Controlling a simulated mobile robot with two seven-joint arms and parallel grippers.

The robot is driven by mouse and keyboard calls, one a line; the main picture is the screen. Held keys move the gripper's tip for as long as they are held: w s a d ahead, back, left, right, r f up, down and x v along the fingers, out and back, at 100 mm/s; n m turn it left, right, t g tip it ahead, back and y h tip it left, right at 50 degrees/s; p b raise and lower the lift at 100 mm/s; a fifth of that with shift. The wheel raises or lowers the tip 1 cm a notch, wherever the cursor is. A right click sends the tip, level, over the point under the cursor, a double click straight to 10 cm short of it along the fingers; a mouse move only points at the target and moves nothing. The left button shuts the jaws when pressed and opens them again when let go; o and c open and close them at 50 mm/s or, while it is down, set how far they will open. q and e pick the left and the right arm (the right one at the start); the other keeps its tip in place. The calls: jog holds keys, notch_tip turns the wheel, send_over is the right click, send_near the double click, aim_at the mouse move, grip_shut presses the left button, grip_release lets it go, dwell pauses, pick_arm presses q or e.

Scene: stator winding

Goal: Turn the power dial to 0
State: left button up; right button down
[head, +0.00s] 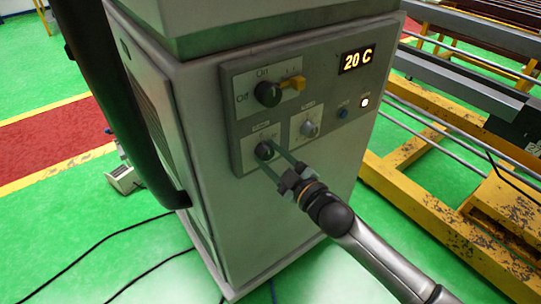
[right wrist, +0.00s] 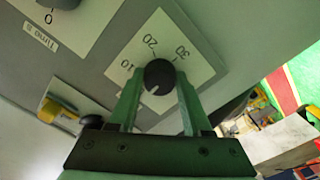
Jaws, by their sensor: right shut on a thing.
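The grey cabinet's control panel (head: 243,120) carries two lower dials. The lower left one, a round black dial (head: 264,150), sits on a white scale plate. In the right wrist view this dial (right wrist: 159,75) shows between my fingers, with 10, 20 and 30 readable on its plate (right wrist: 160,40). A small pale mark is on its lower left edge; a 0 on this plate is not visible. My right gripper (head: 273,156) is shut on the dial, with one green finger on each side; the fingers also show in the right wrist view (right wrist: 158,98). My left gripper is not in view.
The lower right dial (head: 309,129) is close beside the held one. Above are the On/Off switch (head: 268,94) with a yellow handle, and a display (head: 357,59) reading 20 C. A blue button (head: 343,113) and lit lamp (head: 365,102) are right. Yellow railings (head: 425,195) stand beyond.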

jog(key=shift+c, duration=1.7)
grip_release()
jog(key=shift+d, duration=0.1)
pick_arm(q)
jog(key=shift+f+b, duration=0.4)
pick_arm(e)
jog(key=v, duration=1.2)
jog(key=shift+s, duration=0.2)
jog(key=shift+f, duration=0.1)
